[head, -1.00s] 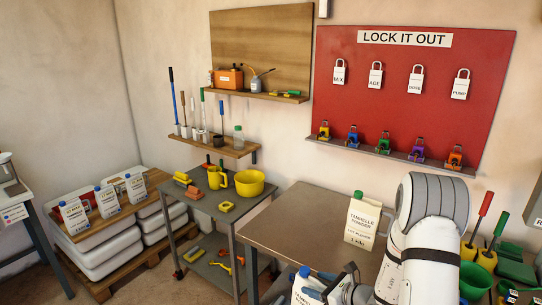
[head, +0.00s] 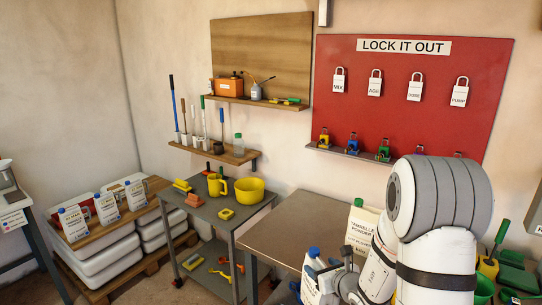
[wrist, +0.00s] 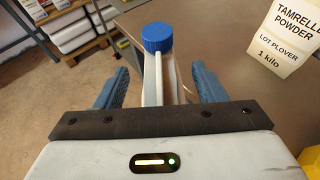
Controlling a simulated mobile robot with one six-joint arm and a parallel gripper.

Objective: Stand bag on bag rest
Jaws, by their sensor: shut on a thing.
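My gripper (wrist: 160,74) is shut on a white, blue-capped container (head: 311,277), seen from above in the wrist view (wrist: 152,80). It stands roughly upright in the jaws at the near left corner of the brown-topped bench (head: 285,225); whether it touches anything below cannot be told. A cream bag (head: 360,228) labelled Tamrelle Powder, 1 kilo, stands on the bench to the right of my gripper, partly hidden by my arm; it also shows in the wrist view (wrist: 286,36). I cannot tell which thing is the bag rest.
A grey cart (head: 205,212) with a yellow pot (head: 250,190) stands left of the bench. The left part of the bench top is clear.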

